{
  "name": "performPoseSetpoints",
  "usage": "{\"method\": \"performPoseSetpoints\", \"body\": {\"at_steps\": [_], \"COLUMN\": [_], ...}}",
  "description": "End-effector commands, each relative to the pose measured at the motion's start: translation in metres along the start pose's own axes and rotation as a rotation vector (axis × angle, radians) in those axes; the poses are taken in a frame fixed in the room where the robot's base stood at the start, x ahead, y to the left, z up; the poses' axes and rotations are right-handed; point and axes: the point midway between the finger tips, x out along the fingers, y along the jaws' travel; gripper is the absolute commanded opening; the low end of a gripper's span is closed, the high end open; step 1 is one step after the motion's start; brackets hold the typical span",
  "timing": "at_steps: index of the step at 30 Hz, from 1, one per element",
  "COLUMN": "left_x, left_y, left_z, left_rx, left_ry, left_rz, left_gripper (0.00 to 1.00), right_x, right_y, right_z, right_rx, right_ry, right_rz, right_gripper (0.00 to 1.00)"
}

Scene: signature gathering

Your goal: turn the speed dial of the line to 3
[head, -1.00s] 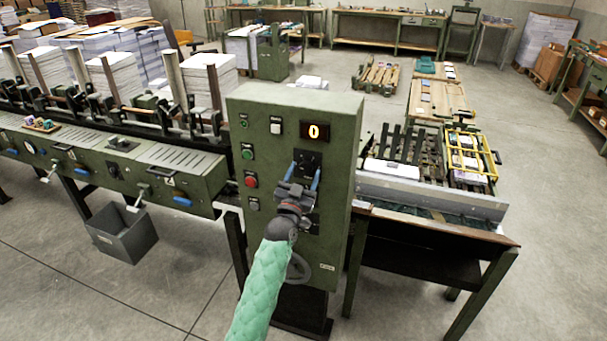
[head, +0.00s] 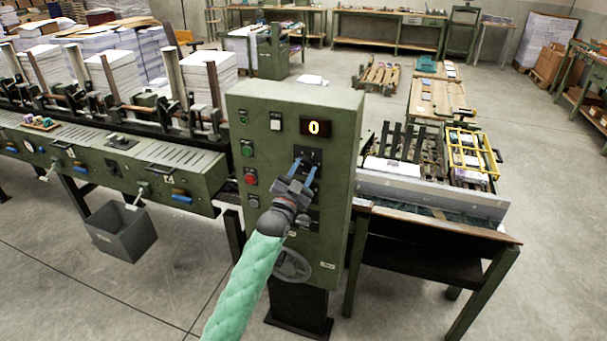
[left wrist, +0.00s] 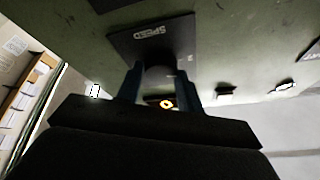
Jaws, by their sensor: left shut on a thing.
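The green control cabinet (head: 290,110) stands in the middle of the head view. Its lit display (head: 316,128) reads 0. Below the display is the black plate (head: 318,154) of the speed dial; in the left wrist view this plate, marked SPEED (left wrist: 150,38), is at the top. My left gripper (head: 305,166) is at the plate, its two blue fingers shut on the dial knob (left wrist: 160,75), which sits between them in the wrist view. The fingers hide most of the knob in the head view, and I cannot read its pointer. My right gripper is not in view.
A red button (head: 250,180), a green button (head: 247,150) and other small switches line the cabinet's left side. A handwheel (head: 292,264) sits low on its front. The long machine with paper stacks (head: 204,80) runs left; a metal-edged table (head: 430,200) stands right.

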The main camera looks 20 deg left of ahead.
Motion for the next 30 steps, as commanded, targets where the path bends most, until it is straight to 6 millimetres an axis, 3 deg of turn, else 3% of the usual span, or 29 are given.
{"method": "performPoseSetpoints", "body": {"at_steps": [12, 30], "left_x": [0.0, 0.001], "left_y": [-0.004, -0.005], "left_z": [0.001, 0.0], "left_rx": [0.36, 0.678], "left_ry": [0.029, 0.053], "left_rz": [0.143, 0.271], "left_gripper": [0.14, 0.14], "right_x": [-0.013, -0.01], "right_y": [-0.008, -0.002], "right_z": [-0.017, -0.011], "right_rx": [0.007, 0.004], "right_ry": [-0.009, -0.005], "right_rz": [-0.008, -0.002], "right_gripper": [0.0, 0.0]}}
